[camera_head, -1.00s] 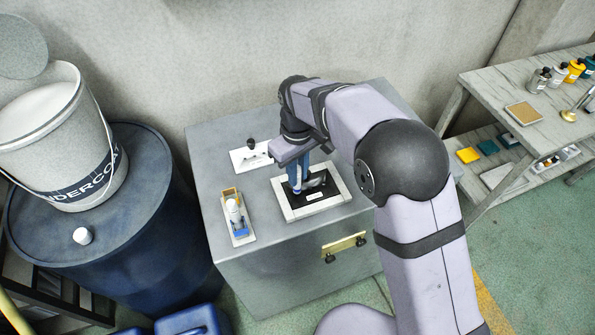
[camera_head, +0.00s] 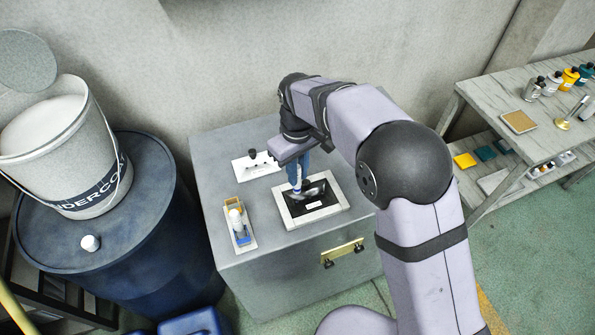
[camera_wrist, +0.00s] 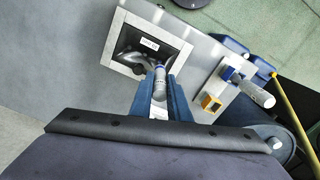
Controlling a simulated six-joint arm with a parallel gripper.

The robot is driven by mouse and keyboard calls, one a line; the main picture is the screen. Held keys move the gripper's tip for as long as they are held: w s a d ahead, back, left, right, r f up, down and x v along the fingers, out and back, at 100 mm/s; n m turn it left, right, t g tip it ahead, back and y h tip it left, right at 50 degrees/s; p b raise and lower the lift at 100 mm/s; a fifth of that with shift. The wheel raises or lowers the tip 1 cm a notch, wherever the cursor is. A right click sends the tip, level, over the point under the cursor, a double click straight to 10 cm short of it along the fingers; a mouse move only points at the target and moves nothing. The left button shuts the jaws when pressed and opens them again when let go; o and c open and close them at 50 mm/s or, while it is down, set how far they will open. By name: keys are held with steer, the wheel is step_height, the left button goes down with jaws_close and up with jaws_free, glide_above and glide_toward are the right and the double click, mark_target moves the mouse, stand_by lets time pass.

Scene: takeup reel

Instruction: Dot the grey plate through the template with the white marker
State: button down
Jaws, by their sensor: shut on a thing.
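My gripper (camera_head: 298,172) is shut on the white marker (camera_head: 297,186), which has a blue band and points down. In the wrist view the marker (camera_wrist: 160,83) stands between the two blue fingers. Its lower end is over the left part of a dark panel (camera_head: 318,203) inside a pale square frame (camera_head: 334,209). I cannot tell whether the tip touches. The panel has a small white label and lighter grey patches. Which part is the grey plate is unclear. A white plate (camera_head: 244,169) with a black knob and dark marks, perhaps the template, lies behind and left of the frame.
A yellow and blue holder (camera_head: 240,237) with a white cylinder stands front left on the grey cabinet (camera_head: 216,180). A blue drum (camera_head: 165,250) with a white bucket (camera_head: 78,150) is at left. A shelf with bottles (camera_head: 545,110) is at right.

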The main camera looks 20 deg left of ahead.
steer(key=w+d+r, duration=0.1)
steer(key=w+d+r+p, duration=0.1)
steer(key=shift+w+d, duration=0.4)
stand_by(0.3)
steer(key=shift+p, duration=0.4)
steer(key=shift+f+b, duration=1.5)
steer(key=shift+f, duration=0.9)
steer(key=shift+f+b, duration=0.5)
steer(key=shift+f, duration=0.6)
stand_by(0.4)
